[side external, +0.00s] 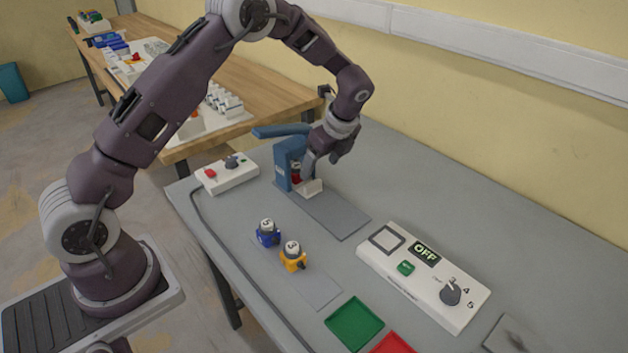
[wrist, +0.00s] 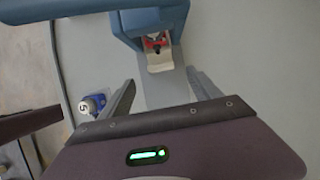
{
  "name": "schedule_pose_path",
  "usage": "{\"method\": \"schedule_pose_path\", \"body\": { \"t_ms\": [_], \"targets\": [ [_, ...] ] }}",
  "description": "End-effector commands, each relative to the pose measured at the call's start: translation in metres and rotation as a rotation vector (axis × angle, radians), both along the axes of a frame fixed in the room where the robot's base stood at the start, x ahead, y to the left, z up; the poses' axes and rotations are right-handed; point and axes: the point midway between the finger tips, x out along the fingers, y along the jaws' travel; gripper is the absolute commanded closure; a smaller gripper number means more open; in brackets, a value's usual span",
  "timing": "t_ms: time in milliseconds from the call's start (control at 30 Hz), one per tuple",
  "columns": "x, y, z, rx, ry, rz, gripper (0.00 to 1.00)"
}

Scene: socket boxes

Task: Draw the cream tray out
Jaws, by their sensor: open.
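The cream tray (side external: 310,188) sticks out at the foot of the blue press (side external: 289,160). In the wrist view the cream tray (wrist: 160,63) sits below the mouth of the blue press (wrist: 150,22), with something red and dark at its inner end. My gripper (side external: 322,165) is beside the press, close to the tray. In the wrist view my gripper (wrist: 162,82) is open, with one finger on each side of the grey strip and the tray ahead between them. I cannot tell whether a finger touches the tray.
A grey plate (side external: 340,212) lies in front of the press. A white box with a red button (side external: 227,174) stands to its left. Blue (side external: 268,236) and yellow (side external: 293,260) holders, a white OFF panel (side external: 425,275) and a green tray (side external: 354,324) are nearer.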

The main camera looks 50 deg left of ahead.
Motion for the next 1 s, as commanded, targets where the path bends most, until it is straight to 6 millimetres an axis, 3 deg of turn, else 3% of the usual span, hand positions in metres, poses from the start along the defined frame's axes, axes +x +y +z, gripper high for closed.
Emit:
{"method": "schedule_pose_path", "body": {
  "t_ms": [400, 700, 767, 1000],
  "targets": [
    [0.001, 0.026, -0.066, 0.005, 0.016, -0.017, 0.27],
    [0.001, 0.028, -0.072, 0.004, 0.013, -0.017, 0.27],
    [0.001, 0.028, -0.072, 0.004, 0.013, -0.017, 0.35],
    [0.001, 0.028, -0.071, 0.004, 0.013, -0.017, 0.82]
  ]
}}
